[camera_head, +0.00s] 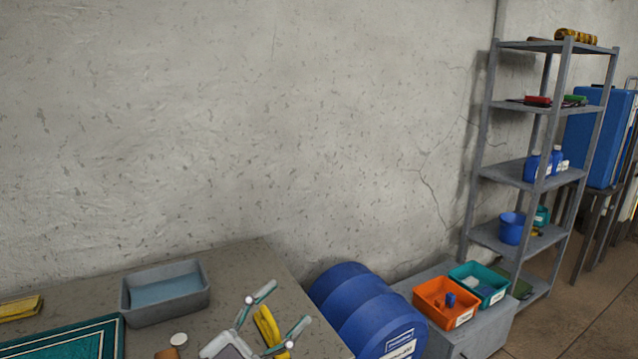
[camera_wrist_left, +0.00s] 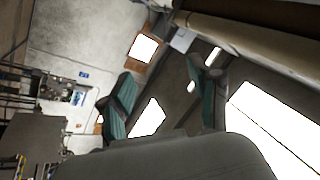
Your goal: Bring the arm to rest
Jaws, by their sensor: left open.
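My left gripper (camera_head: 277,318) shows at the bottom of the head view, over the front right part of the grey table (camera_head: 235,265). Its two fingers are spread apart. A yellow object (camera_head: 267,326) shows between the fingers in the picture; I cannot tell whether it touches them. In the left wrist view the two green-padded fingers (camera_wrist_left: 165,105) stand apart with nothing between them, against a distant room with bright openings. My right gripper is not in view.
On the table are a grey basin (camera_head: 165,307) with blue water, a teal rug (camera_head: 75,343), a yellow item (camera_head: 20,308) and a white disc (camera_head: 179,339). A blue barrel (camera_head: 365,305), orange bin (camera_head: 440,300), teal bin (camera_head: 480,278) and metal shelf (camera_head: 525,172) stand right.

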